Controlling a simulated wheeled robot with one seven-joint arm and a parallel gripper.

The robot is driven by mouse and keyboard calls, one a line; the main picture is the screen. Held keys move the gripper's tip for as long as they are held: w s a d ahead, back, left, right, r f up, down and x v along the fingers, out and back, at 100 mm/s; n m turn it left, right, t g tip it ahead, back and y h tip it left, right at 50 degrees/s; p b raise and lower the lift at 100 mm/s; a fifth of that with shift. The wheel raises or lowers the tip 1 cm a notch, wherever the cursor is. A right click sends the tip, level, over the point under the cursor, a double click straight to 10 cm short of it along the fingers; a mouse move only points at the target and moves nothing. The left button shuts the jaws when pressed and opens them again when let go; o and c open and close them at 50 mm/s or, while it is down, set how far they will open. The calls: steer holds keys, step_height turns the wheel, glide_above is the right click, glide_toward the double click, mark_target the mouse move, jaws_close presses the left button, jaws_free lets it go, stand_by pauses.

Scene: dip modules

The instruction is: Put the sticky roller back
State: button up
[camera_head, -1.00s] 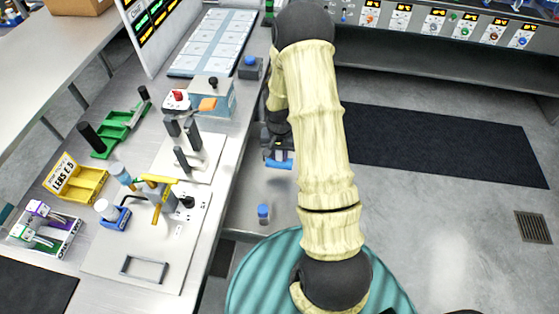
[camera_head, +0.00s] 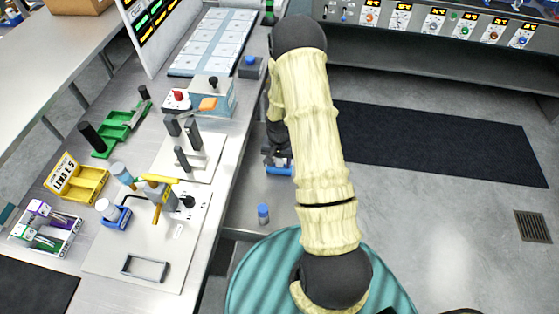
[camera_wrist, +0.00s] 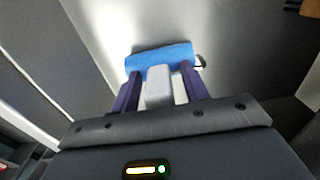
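A blue roller (camera_wrist: 160,57) with a pale grey-white part (camera_wrist: 159,86) behind it shows in the wrist view, and I take it for the sticky roller. My gripper (camera_wrist: 161,72) reaches toward it. Its purple fingers stand apart on either side of the pale part, with a visible gap at the left finger. Contact at the right finger is unclear. In the head view my gripper (camera_head: 278,155) is low beside the bench, over the lower shelf, with blue showing at its end. My arm hides part of that area.
A small blue-capped bottle (camera_head: 263,214) stands on the lower shelf (camera_head: 268,190). The bench (camera_head: 205,240) at left carries a blue holder (camera_head: 116,217), a yellow tray (camera_head: 88,184), green trays (camera_head: 117,127) and a metal fixture (camera_head: 190,150). Open floor lies at right.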

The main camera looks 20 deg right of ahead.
steer(key=shift+r, duration=0.15)
step_height(320, 180, up, 11)
steer(key=shift+r+b, duration=0.15)
steer(key=shift+b, duration=0.6)
steer(key=shift+r, duration=0.35)
steer(key=shift+a+r, duration=0.1)
steer(key=shift+r, duration=0.05)
steer(key=s+a+r+n+t, duration=0.1)
steer(key=s+a+r+n, duration=0.2)
steer(key=s+a+r, duration=0.2)
steer(key=s+a+r+n+t, duration=0.1)
steer(key=s+a+r+n, duration=0.2)
steer(key=s+r, duration=0.4)
steer(key=shift+s+a+n+t, duration=0.35)
steer(key=shift+s+a, duration=0.5)
steer(key=shift+s, duration=0.3)
steer(key=shift+r, duration=0.15)
steer(key=shift+c, duration=1)
